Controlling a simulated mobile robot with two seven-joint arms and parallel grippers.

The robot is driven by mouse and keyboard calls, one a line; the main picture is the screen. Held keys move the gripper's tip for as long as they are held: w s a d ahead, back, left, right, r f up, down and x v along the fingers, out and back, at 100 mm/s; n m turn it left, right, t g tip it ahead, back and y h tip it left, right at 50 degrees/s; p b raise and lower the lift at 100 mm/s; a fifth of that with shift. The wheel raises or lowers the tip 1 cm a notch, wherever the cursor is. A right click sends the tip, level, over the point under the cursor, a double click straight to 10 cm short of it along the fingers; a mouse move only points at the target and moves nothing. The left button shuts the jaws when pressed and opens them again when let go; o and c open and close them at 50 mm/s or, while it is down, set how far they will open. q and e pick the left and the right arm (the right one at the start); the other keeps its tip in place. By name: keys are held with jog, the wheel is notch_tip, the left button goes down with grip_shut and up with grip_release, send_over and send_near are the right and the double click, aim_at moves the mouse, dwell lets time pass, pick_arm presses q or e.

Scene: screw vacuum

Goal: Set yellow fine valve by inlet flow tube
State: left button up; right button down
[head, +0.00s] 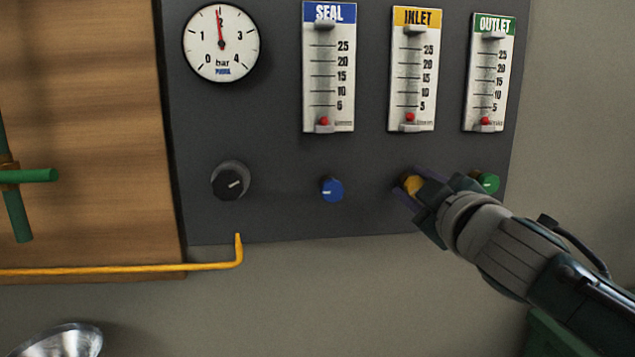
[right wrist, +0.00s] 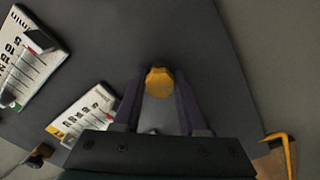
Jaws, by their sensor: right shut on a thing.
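The yellow fine valve (head: 413,184) is a small knob on the dark panel, below the inlet flow tube (head: 401,85). My right gripper (head: 409,189) is shut on it, and its fingers partly hide the knob in the head view. In the right wrist view the yellow knob (right wrist: 158,80) sits between the two dark fingers. The inlet tube has a yellow label. Its red ball (head: 410,117) rests near the bottom, below the 5 mark. The lower part of the inlet tube (right wrist: 85,111) also shows in the right wrist view. My left gripper is not in view.
A blue knob (head: 332,189) and a black knob (head: 231,181) are to the left. A green knob (head: 488,182) is close beside my right gripper. The seal tube (head: 343,85), outlet tube (head: 478,85) and pressure gauge (head: 221,58) are above. A yellow pipe (head: 120,269) runs lower left.

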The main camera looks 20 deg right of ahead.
jog(key=n, duration=0.3)
jog(key=shift+n, duration=0.9)
jog(key=shift+c, duration=2.3)
grip_release()
